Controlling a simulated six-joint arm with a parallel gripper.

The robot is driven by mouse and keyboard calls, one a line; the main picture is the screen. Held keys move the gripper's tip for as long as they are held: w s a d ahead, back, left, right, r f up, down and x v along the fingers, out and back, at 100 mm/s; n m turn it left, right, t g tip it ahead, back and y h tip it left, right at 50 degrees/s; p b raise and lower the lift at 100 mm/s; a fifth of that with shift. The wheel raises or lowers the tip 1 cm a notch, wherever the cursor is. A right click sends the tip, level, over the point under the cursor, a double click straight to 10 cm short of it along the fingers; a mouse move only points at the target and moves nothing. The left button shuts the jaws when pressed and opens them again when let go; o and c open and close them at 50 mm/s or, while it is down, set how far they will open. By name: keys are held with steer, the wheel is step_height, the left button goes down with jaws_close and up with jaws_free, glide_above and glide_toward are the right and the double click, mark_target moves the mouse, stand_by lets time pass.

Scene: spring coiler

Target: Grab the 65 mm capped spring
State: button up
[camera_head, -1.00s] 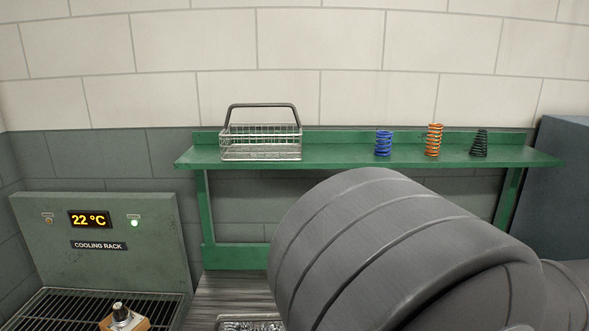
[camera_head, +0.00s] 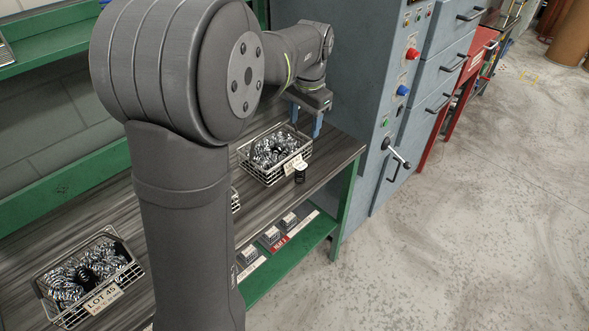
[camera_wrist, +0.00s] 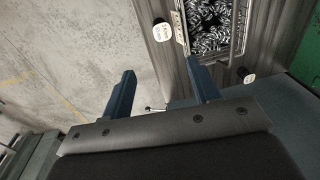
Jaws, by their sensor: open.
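A dark capped spring (camera_head: 300,174) with a white round cap stands on the bench beside the right wire basket, near its tag. In the wrist view a printed white cap (camera_wrist: 163,33) shows beside the basket's tag, and a second capped spring (camera_wrist: 246,77) stands at another side of the basket. The print is too small to read surely, so I cannot tell which is 65 mm. My gripper (camera_head: 305,118) is open and empty above the far end of the basket. Its two blue fingers (camera_wrist: 158,72) show apart in the wrist view, with nothing between them.
The right wire basket (camera_head: 262,178) holds loose springs; another basket (camera_head: 122,277) tagged LOT 45 stands at left. A blue-grey machine (camera_head: 345,70) with buttons and a lever stands close to the gripper's right. Small boxes (camera_head: 271,236) sit on the lower shelf.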

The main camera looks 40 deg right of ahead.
mark_target(300, 166)
steer(key=shift+g, duration=0.6)
steer(key=f, duration=0.6)
steer(key=w+f, duration=0.1)
steer(key=f, duration=0.5)
steer(key=w+d+f, duration=0.1)
steer(key=f, duration=0.5)
steer(key=shift+f, duration=0.3)
steer(key=c, duration=1.1)
